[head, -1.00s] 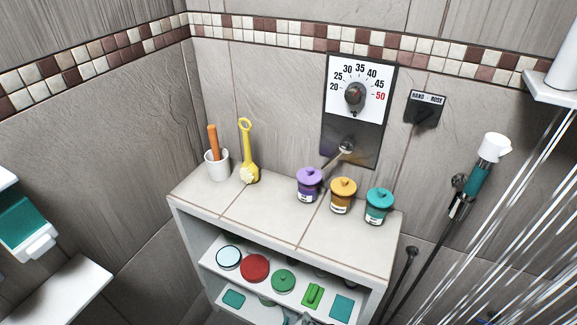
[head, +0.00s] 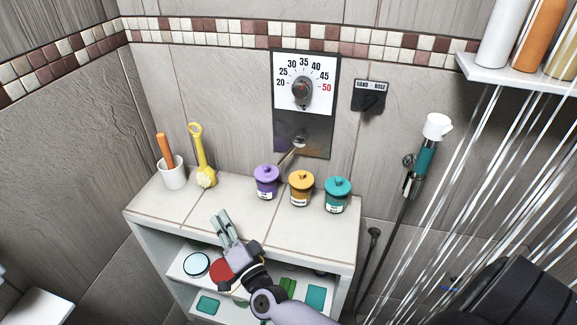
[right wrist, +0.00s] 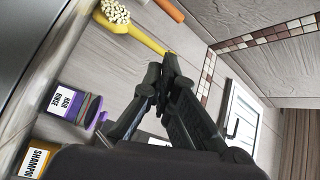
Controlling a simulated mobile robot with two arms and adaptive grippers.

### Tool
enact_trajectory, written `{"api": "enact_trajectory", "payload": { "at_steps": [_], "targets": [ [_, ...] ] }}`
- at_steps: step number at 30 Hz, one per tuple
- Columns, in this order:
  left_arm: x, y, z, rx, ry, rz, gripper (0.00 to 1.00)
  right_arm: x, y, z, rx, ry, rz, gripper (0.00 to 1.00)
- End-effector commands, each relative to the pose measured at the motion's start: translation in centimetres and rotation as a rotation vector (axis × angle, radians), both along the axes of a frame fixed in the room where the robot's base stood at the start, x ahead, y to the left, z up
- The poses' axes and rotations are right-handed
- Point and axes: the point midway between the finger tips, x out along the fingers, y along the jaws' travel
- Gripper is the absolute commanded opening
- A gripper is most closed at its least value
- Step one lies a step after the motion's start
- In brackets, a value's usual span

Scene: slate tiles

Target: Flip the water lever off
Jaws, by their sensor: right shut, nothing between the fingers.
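The metal water lever (head: 291,154) sticks out from the dark lower part of the wall panel, under the temperature dial (head: 302,92). It slants down and to the left, its end just above the purple jar. White water streams (head: 440,200) fall at the right. My right gripper (head: 219,219) is shut and empty over the front of the tiled shelf top, left of and nearer than the lever. In the right wrist view its dark fingers (right wrist: 164,75) are close together; the white dial panel (right wrist: 243,117) shows behind, with the lever not clearly visible. My left gripper is not in view.
Purple (head: 266,182), orange (head: 301,189) and teal (head: 337,195) jars stand on the shelf top (head: 287,232) below the lever. A yellow brush (head: 203,160) and a white cup (head: 173,173) stand at left. A HAND/ROSE knob (head: 369,101) and hand shower (head: 425,160) are at right.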

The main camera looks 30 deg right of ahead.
Motion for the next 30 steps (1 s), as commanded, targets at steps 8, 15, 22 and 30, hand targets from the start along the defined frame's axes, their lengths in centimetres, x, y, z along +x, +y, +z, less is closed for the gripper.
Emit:
{"api": "enact_trajectory", "payload": {
  "at_steps": [8,15,22,30],
  "targets": [
    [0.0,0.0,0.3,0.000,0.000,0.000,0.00,1.3,-7.2,6.8,0.425,-0.206,-0.310,0.00],
    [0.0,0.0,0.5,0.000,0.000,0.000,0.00,-0.1,-12.8,7.3,0.770,-0.277,-0.625,0.00],
    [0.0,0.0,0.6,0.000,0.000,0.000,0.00,-1.8,-14.7,5.7,0.953,-0.265,-0.845,0.00],
    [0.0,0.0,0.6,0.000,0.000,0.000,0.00,-2.5,-15.0,5.0,1.000,-0.251,-0.917,0.00]
  ]
}}
